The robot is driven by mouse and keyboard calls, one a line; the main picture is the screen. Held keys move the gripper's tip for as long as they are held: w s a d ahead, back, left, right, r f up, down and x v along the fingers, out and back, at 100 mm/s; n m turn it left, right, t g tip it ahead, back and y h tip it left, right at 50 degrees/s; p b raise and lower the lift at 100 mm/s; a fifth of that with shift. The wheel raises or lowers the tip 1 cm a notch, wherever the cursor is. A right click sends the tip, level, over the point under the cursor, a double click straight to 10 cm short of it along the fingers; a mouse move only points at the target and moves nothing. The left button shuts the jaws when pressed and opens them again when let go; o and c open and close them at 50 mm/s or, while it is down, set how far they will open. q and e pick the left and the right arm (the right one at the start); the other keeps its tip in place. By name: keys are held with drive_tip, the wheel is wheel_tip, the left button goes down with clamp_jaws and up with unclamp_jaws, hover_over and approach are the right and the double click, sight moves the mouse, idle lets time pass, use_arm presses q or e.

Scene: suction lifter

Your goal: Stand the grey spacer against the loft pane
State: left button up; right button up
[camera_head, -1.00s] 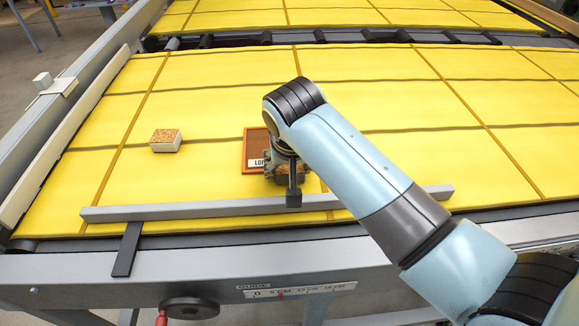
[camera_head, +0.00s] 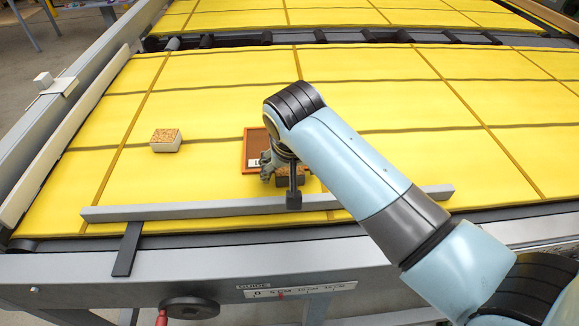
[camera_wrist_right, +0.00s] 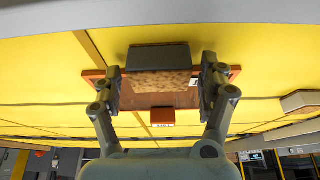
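The grey spacer (camera_wrist_right: 158,57), a dark grey block with a speckled cork-like face, lies between the fingers of my right gripper (camera_wrist_right: 160,72) in the right wrist view. Narrow gaps seem to show beside it, so the fingers look open around it. In the head view, my right gripper (camera_head: 279,164) is low over the near part of the yellow surface, and the spacer (camera_head: 291,180) shows partly beneath it. The loft pane (camera_head: 256,146), brown with an orange frame and a white label, lies just behind, partly hidden by the gripper. My left gripper is out of view.
A pale block with a cork top (camera_head: 166,141) sits to the left; it also shows in the wrist view (camera_wrist_right: 301,101). A long grey bar (camera_head: 190,211) runs along the near edge. A small orange labelled piece (camera_wrist_right: 163,118) shows in the wrist view.

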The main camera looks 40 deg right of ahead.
drive_tip(key=v, duration=0.7)
drive_tip(key=shift+r, duration=0.3)
